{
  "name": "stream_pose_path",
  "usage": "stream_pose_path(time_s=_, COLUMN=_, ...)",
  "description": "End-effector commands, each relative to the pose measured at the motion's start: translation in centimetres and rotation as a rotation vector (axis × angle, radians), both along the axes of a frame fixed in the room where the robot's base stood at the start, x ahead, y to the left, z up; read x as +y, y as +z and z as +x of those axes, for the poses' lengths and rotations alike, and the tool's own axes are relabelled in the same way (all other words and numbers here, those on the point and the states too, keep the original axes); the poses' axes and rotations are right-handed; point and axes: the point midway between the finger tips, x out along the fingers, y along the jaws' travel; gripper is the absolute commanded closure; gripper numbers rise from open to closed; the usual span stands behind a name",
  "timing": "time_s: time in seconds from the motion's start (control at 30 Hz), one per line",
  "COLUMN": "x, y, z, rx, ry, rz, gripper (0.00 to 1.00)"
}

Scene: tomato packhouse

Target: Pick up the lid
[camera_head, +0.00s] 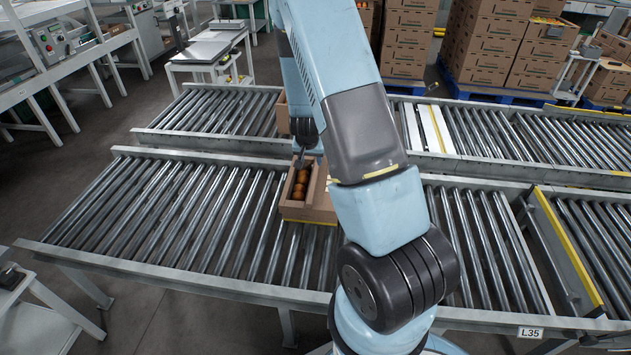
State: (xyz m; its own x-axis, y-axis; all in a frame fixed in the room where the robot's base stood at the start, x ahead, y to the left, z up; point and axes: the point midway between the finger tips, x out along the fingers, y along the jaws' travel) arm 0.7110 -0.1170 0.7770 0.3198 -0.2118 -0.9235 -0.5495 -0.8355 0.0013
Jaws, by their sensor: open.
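An open cardboard box (294,212) with several orange-red tomatoes (301,185) stands on the near roller conveyor. My arm hides its right part. My gripper (304,163) is open, small and dark in this view, over or beside the far end of the box. I cannot tell whether it touches the box. A brown cardboard piece (282,116) shows on the far conveyor, left of my arm and mostly hidden behind it. I cannot tell whether it is the lid or another box. No lid shows clearly elsewhere.
The near roller conveyor (140,205) is empty left of the box. The far conveyor (215,112) runs behind it, with a narrow gap between. Stacked cartons (484,45) stand at the back right. A grey table (205,50) stands at the back left.

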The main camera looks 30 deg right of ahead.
Motion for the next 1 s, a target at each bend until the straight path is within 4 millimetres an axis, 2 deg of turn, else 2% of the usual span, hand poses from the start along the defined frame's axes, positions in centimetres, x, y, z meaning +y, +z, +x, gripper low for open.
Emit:
stream_pose_path(time_s=0.3, x=-1.1, y=-4.4, z=1.4, rx=0.003, ry=-0.001, rz=0.001, gripper=0.49)
stream_pose_path(time_s=0.43, x=-1.3, y=-5.6, z=1.9, rx=0.003, ry=0.0, rz=0.002, gripper=0.49)
stream_pose_path(time_s=0.67, x=-1.6, y=-6.6, z=2.1, rx=0.002, ry=0.0, rz=0.001, gripper=0.49)
stream_pose_path(time_s=1.0, x=-3.0, y=-10.2, z=3.2, rx=0.001, ry=-0.001, rz=0.001, gripper=0.49)
